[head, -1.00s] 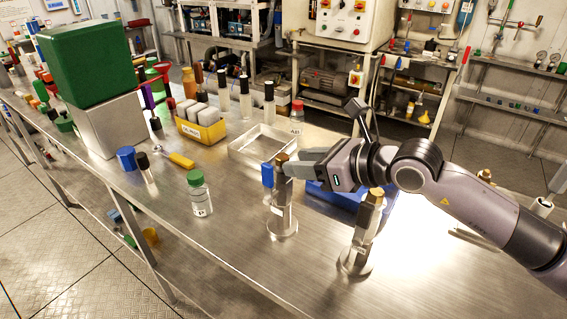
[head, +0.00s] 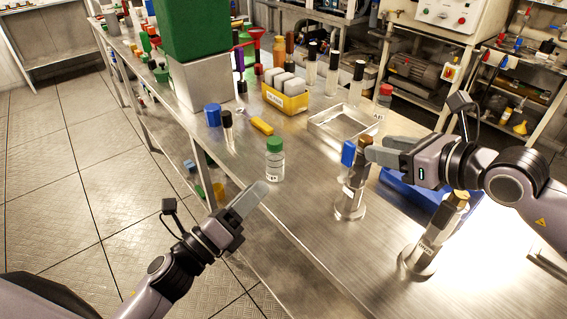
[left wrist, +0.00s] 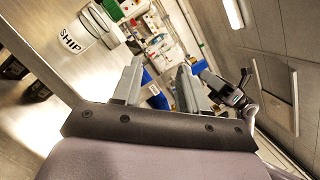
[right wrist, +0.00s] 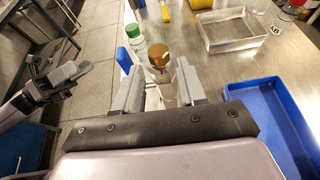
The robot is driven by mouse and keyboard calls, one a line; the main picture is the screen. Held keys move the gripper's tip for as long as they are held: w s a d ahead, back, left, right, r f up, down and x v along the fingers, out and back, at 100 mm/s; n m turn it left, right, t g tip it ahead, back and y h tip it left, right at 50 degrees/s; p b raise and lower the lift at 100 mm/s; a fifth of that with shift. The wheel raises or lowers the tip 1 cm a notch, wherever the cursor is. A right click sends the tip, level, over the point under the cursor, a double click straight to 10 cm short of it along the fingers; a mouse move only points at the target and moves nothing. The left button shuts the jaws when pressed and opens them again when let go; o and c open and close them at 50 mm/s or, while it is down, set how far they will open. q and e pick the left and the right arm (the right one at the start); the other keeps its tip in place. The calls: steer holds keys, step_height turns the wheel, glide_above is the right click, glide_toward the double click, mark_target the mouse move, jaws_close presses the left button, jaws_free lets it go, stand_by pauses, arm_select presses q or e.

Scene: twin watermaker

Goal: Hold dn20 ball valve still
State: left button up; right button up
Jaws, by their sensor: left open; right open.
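A ball valve with a brass end (head: 365,143) and a blue handle (head: 348,153) stands upright on a round-footed metal stand (head: 350,205) near the bench's front edge. I cannot read DN20 on it. My right gripper (head: 372,154) is open at the valve's top. In the right wrist view its fingers (right wrist: 160,92) lie either side of the brass end (right wrist: 160,55), with the blue handle (right wrist: 124,60) beyond the left finger. Touching cannot be told. My left gripper (head: 256,196) is open and empty at the bench edge, left of the valve. Its spread fingers show in the left wrist view (left wrist: 158,82).
A second brass-topped fitting (head: 440,230) stands on the right. A green-capped bottle (head: 275,162) stands left of the valve. A metal tray (head: 345,122) and a blue tray (head: 412,190) lie behind it. Bare bench lies between bottle and valve stand.

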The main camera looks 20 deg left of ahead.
mark_target(346, 164)
arm_select(q)
steer(key=w+d+r+m+g+h, duration=0.1)
steer(key=d+r+m+g+h, duration=0.1)
steer(key=m, duration=1.4)
steer(key=w+d+r+m+g+h, duration=0.1)
steer(key=d+r+m+g+h, duration=0.2)
steer(key=m, duration=1.3)
steer(key=shift+d+r+g+h, duration=0.35)
steer(key=shift+r+g+h, duration=0.45)
steer(key=shift+r+g, duration=0.65)
arm_select(e)
steer(key=shift+x, duration=3.6)
arm_select(q)
steer(key=shift+f, duration=0.2)
arm_select(e)
jaws_close()
